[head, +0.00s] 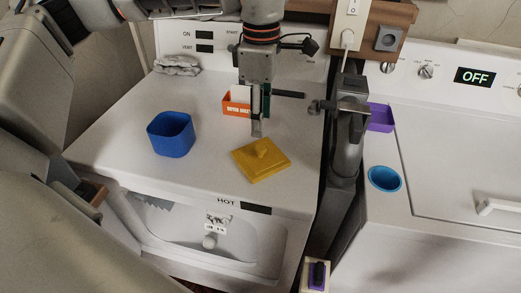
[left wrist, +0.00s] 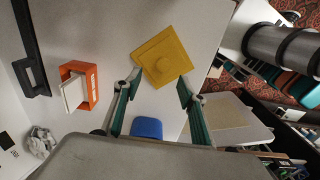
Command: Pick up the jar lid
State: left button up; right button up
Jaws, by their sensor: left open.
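The jar lid, a yellow square lid with a round knob (head: 262,160), lies on the white machine top right of the blue square jar (head: 170,134). The lid also shows in the left wrist view (left wrist: 163,57), just beyond my fingertips. The blue jar is partly visible there (left wrist: 147,128). My left gripper (head: 260,128) points down just behind the lid, apart from it. In the left wrist view its teal fingers (left wrist: 160,84) are spread wide with nothing between them. My right gripper is not in view.
An orange box with white contents (head: 236,103) stands behind the gripper. A grey cloth (head: 178,65) lies at the back left. A dark post (head: 348,140) rises between the machines. A purple tray (head: 380,117) and blue bowl (head: 384,179) sit on the right machine. The top's front left is clear.

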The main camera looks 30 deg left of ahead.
aim_at(261, 147)
pick_arm(q)
jog(key=f, duration=0.7)
jog(key=shift+s+d+f, duration=0.2)
jog(key=shift+s+f, duration=0.1)
jog(key=shift+f, duration=0.05)
jog(key=shift+r, duration=0.1)
grip_shut()
